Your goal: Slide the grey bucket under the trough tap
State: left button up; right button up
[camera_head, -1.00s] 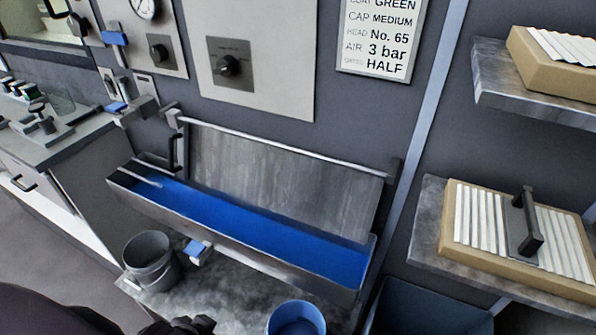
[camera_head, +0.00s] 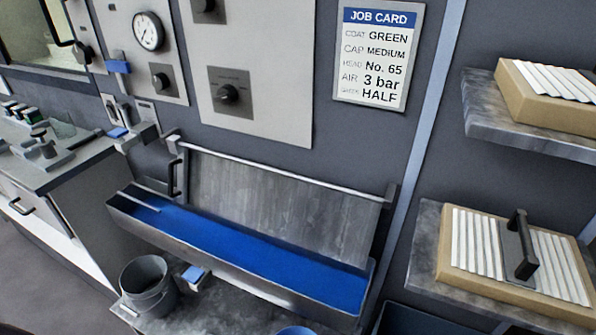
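The grey bucket (camera_head: 146,285) stands upright on the grey shelf (camera_head: 214,306) below the trough, at the lower left. The trough (camera_head: 240,250) holds blue liquid and runs across the middle. The tap (camera_head: 194,274), with a blue handle, sits on the trough's front just right of the bucket. The bucket is beside the tap, not beneath it. Neither of my grippers shows in the current view.
A blue container (camera_head: 295,331) shows only its rim at the bottom edge, right of the bucket. A counter (camera_head: 58,165) stands at the left. Shelves with trays (camera_head: 515,258) are at the right. The shelf between the bucket and blue container looks clear.

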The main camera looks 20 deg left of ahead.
aim_at(145, 281)
jog(key=k+j+u, duration=0.1)
jog(key=u, duration=0.3)
jog(key=j+u, duration=0.35)
jog(key=k+j+u, duration=0.1)
jog(key=j+u, duration=0.15)
jog(key=u, duration=0.15)
jog(key=j+u, duration=0.35)
jog(key=j+z, duration=0.15)
jog(key=z, duration=0.25)
jog(key=i+j+z, duration=0.1)
jog(key=z, duration=0.3)
jog(key=j+z, duration=0.4)
jog(key=j, duration=0.5)
jog(key=j+z, duration=0.1)
jog(key=j, duration=0.5)
jog(key=k+j+z, duration=0.1)
jog(key=j, duration=0.45)
jog(key=k+j+z, duration=0.1)
jog(key=j, duration=0.5)
